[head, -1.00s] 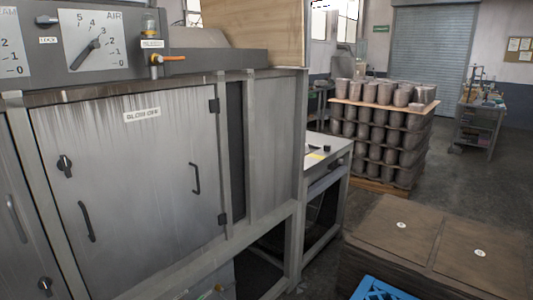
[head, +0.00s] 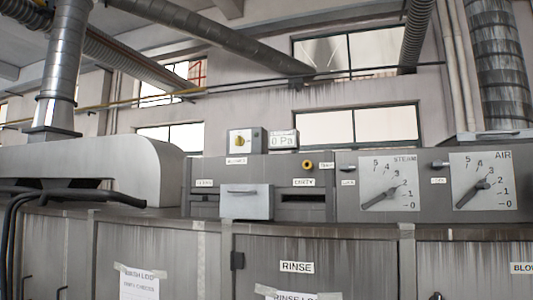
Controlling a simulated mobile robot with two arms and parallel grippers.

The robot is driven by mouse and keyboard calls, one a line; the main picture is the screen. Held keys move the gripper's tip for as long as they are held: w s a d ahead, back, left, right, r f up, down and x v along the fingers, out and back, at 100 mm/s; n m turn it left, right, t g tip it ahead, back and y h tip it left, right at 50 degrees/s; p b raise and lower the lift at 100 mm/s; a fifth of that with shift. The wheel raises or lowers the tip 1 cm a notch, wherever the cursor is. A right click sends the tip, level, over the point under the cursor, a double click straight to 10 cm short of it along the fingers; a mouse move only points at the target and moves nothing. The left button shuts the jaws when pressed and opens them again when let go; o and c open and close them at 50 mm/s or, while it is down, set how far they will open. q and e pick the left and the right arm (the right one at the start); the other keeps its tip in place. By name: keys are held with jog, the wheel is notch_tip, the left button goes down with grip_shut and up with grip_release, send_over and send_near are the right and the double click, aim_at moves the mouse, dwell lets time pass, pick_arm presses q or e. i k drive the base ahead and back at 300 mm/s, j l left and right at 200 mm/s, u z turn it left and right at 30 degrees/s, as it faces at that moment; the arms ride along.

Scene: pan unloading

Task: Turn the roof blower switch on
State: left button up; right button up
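A small grey box with a yellow rotary knob (head: 240,142) stands on top of the machine's control panel, near the middle of the head view. A small label (head: 236,161) sits just below it and seems to read "BLOWER". The knob's setting is too small to read surely. Beside it, a small display (head: 283,141) reads "0 Pa". Neither of my grippers is in view.
The grey panel also bears a STEAM dial (head: 389,183), an AIR dial (head: 482,181), a yellow ring-shaped control (head: 307,165) and a projecting grey drawer-like box (head: 246,201). Below are cabinet doors, one labelled RINSE (head: 297,267). A rounded grey housing (head: 95,165) stands left.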

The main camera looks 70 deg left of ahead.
aim_at(239, 141)
jog(key=u, duration=2.25)
jog(key=i+j, duration=0.1)
jog(key=i, duration=0.15)
